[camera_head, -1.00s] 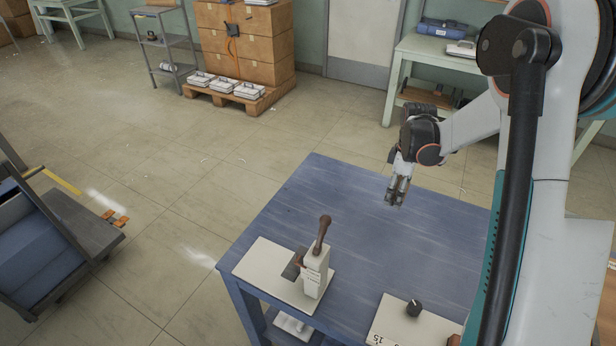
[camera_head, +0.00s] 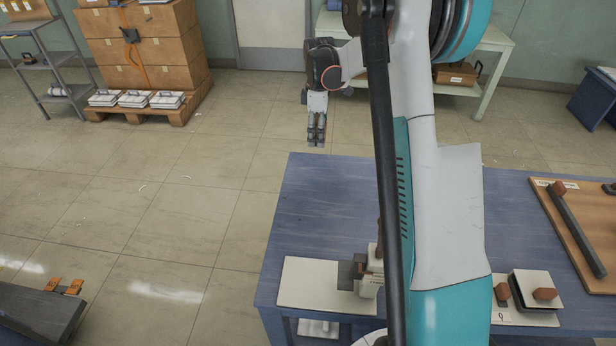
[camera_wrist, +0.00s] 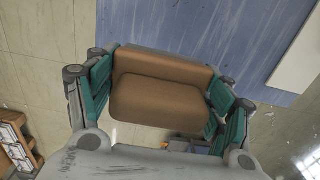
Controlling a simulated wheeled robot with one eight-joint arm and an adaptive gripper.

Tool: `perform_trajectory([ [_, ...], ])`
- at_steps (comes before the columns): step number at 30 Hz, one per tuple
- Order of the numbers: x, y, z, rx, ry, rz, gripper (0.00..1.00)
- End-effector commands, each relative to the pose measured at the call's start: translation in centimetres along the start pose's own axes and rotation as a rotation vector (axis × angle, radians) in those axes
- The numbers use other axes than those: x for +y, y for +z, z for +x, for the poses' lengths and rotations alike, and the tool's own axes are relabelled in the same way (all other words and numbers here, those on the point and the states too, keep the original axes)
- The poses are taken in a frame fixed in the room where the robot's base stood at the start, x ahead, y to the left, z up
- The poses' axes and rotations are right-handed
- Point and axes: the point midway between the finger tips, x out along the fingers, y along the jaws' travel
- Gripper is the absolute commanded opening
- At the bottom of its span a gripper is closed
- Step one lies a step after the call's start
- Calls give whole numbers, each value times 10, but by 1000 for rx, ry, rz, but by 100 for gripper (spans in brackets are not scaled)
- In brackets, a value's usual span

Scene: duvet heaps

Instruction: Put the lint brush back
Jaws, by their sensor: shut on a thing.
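In the wrist view, a brown block-like thing with a rounded front part (camera_wrist: 158,98) sits between my gripper's teal-padded fingers (camera_wrist: 165,82); it may be the lint brush, but no bristles or handle show. My gripper is shut on it. In the head view my gripper (camera_head: 316,132) hangs with fingers down, appearing just beyond the far left edge of the blue table (camera_head: 330,200). The held thing cannot be made out there. No other lint brush can be identified for sure.
A lever device (camera_head: 368,280) on a pale plate (camera_head: 310,283) stands at the table's front, partly behind my arm. A wooden board (camera_head: 562,215) with a dark bar lies right. Beyond are stacked cartons (camera_head: 150,55) and a pale green table (camera_head: 490,45). Floor at left is mostly clear.

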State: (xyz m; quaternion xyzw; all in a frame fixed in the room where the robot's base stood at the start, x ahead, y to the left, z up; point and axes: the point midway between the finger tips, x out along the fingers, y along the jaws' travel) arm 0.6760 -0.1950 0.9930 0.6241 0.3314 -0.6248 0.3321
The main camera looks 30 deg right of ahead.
Motion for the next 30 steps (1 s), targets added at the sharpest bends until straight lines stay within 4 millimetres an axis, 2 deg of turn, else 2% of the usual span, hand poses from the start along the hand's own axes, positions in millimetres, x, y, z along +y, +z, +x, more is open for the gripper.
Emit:
perform_trajectory([
  [1, 0, 0, 16, 0, 0, 0, 44],
  [3, 0, 0, 34, 0, 0, 0, 44],
  [12, 0, 0, 106, 0, 0, 0, 44],
  [15, 0, 0, 124, 0, 0, 0, 44],
  [25, 0, 0, 148, 0, 0, 0, 44],
  [30, 0, 0, 174, 0, 0, 0, 44],
])
